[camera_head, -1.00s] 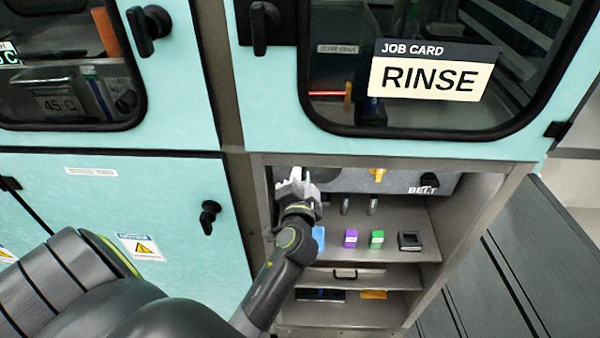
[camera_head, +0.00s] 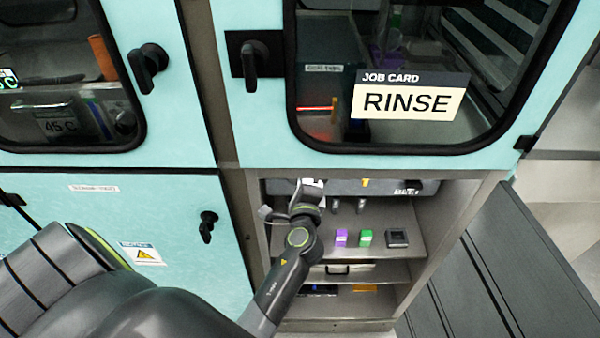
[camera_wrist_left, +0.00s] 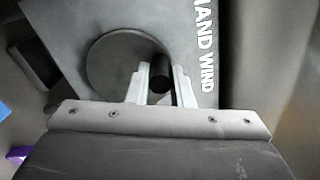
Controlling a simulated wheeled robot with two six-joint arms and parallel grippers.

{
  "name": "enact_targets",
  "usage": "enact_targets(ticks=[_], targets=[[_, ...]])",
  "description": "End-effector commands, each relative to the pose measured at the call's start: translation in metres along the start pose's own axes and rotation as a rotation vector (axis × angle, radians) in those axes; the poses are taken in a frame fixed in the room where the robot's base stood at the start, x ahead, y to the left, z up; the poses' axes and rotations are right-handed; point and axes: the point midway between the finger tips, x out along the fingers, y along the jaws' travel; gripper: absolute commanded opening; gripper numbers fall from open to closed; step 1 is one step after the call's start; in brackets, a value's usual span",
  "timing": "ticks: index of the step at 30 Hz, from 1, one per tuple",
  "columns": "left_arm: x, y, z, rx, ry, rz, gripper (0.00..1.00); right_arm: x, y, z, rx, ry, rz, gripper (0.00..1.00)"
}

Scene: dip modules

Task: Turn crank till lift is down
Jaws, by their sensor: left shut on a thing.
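The crank shows in the left wrist view as a dark round disc (camera_wrist_left: 112,68) with a dark cylindrical knob (camera_wrist_left: 160,76), on a grey panel lettered HAND WIND (camera_wrist_left: 203,45). My left gripper (camera_wrist_left: 161,84) is shut around the knob, one pale finger on each side. In the head view my left gripper (camera_head: 306,188) reaches into the upper left of an open bay, and its wrist hides the crank there. I cannot make out the lift with certainty in either view. My right gripper is not in view.
The bay's shelf (camera_head: 375,252) holds a purple block (camera_head: 341,238), a green block (camera_head: 365,238) and a black square item (camera_head: 397,238). A grey panel with a yellow knob (camera_head: 365,183) is above. A RINSE job card (camera_head: 408,102) is on the window overhead.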

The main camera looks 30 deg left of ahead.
Motion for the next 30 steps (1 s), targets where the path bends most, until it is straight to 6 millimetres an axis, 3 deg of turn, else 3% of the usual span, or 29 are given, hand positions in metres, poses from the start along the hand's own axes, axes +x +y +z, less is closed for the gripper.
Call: enact_targets(ticks=[18,30], targets=[[0.0,-0.009,-0.024,0.553,0.001,-0.002,0.0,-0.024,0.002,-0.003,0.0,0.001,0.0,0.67],[0.0,-0.006,-0.032,0.744,0.001,-0.001,0.0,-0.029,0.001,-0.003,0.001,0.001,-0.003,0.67]])
